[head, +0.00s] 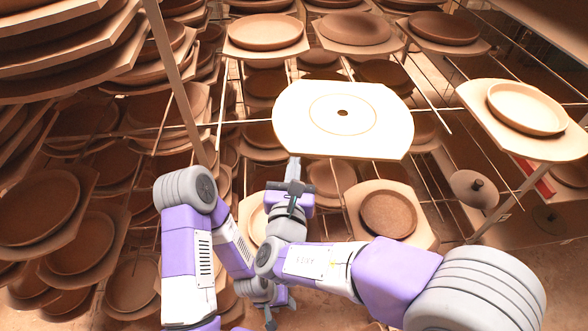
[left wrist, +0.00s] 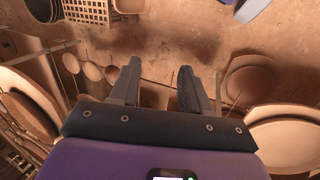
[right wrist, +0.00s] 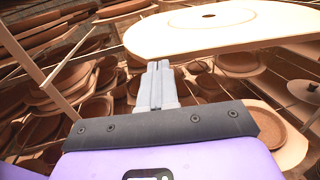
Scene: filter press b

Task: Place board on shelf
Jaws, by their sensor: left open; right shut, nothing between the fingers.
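The board (head: 300,100) is pale, with cut corners, a thin ring line and a small dark hole near its middle. It lies about level among the thin shelf rods (head: 230,122) in the head view, and its near edge crosses the top of the right wrist view (right wrist: 165,42). My right gripper (head: 293,165) is shut and empty, its fingertips (right wrist: 158,66) just below or at the board's near edge; I cannot tell whether they touch.
Racks of boards with round clay plates crowd both sides, such as a stack (head: 60,45) at upper left and a board with a plate (head: 545,143) at right. A slanted post (head: 172,75) stands left of the board. A basket (left wrist: 85,10) stands on the floor.

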